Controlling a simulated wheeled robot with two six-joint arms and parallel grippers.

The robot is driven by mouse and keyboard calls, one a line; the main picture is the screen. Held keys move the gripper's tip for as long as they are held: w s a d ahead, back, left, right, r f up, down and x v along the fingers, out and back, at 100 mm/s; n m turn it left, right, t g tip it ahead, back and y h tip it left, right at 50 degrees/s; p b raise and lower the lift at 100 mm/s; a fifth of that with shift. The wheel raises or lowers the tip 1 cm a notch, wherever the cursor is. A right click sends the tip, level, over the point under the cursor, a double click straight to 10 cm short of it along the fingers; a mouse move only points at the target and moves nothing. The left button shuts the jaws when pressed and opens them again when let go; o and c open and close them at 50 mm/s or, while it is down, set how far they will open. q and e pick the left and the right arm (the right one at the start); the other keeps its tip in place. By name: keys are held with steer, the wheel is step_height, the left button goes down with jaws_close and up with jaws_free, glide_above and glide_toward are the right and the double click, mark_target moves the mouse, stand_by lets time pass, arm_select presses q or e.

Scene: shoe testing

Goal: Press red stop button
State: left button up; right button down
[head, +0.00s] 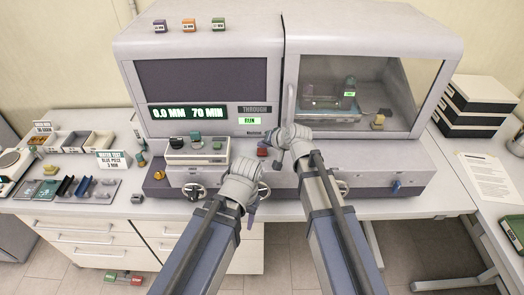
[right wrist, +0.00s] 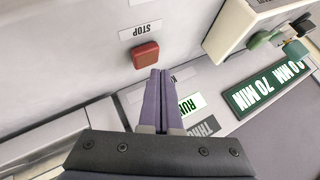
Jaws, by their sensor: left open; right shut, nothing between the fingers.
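In the head view the button (head: 262,152) shows just left of my right gripper (head: 277,164). My right gripper (right wrist: 161,72) is shut and empty. Its purple fingertips lie right beside and slightly below the button in the wrist view, seemingly apart from it. My left gripper (head: 252,214) is open and empty, lower down before the machine's front edge.
A lit display (head: 188,111) reads 0.0 MM 70 MIN, with a green RUN label (head: 250,120) below. A pale box (head: 197,150) with small blocks on top stands left of the button. Trays (head: 80,189) lie at left, stacked boxes (head: 475,105) at right.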

mark_target(263, 153)
steer(key=shift+f, duration=0.1)
steer(key=shift+f+b, duration=0.3)
steer(key=shift+b, duration=0.1)
steer(key=shift+f+b, duration=0.5)
stand_by(0.6)
steer(key=shift+r, duration=0.15)
steer(key=shift+r+p, duration=0.8)
steer(key=shift+p, duration=0.15)
steer(key=shift+r, duration=0.1)
step_height(263, 153, up, 5)
steer(key=p, duration=0.5)
